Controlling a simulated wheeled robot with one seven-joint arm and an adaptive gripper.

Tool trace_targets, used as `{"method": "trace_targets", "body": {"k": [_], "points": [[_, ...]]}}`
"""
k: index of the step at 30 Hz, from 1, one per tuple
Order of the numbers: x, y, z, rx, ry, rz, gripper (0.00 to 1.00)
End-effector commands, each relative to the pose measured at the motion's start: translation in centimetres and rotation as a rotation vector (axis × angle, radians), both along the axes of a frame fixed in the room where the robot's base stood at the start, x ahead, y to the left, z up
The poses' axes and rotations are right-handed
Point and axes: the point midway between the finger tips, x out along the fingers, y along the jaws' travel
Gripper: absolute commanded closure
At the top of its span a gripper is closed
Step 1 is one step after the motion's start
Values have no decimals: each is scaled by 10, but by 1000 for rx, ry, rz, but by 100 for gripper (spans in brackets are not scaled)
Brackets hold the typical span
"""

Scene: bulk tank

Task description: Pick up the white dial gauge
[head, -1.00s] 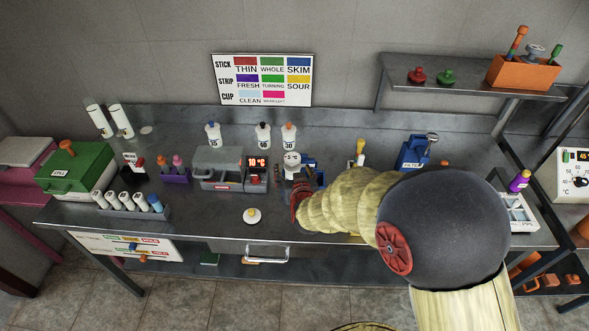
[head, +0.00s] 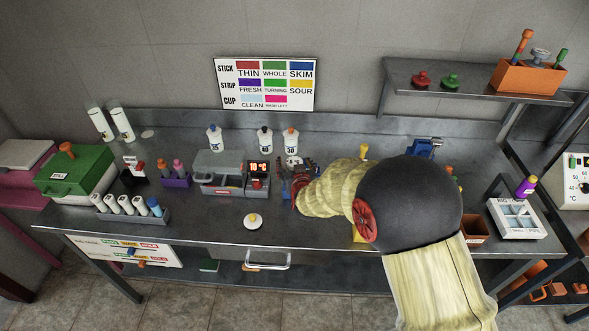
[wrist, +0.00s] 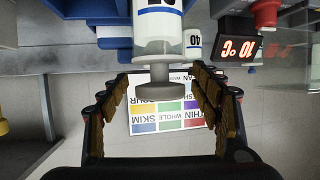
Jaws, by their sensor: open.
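My gripper (wrist: 158,110) is open, its two fingers spread on either side of the wrist view. In the head view it reaches over the bench beside the temperature display and is partly hidden by my own arm. Between the fingers in the wrist view shows a white body with blue bands and a grey round top (wrist: 153,92). It looks like one of the numbered bottles, upside down in this view, and its distance is hard to judge. I cannot make out the white dial gauge for certain now. Its earlier spot in the head view lies behind my gripper.
The 10 °C display (head: 258,168) stands left of my gripper, beside a grey box (head: 217,168). Numbered bottles (head: 265,140) stand behind. A white disc with a yellow knob (head: 253,223) lies near the front edge. The bench front around it is clear.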

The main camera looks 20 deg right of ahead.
Motion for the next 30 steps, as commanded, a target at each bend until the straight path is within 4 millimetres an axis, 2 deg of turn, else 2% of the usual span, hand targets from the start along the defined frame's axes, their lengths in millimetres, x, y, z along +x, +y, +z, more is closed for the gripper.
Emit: {"method": "trace_targets", "body": {"k": [27, 30], "points": [[0, 0, 0, 0, 0, 0, 85], [0, 0, 0, 0, 0, 0, 88]]}}
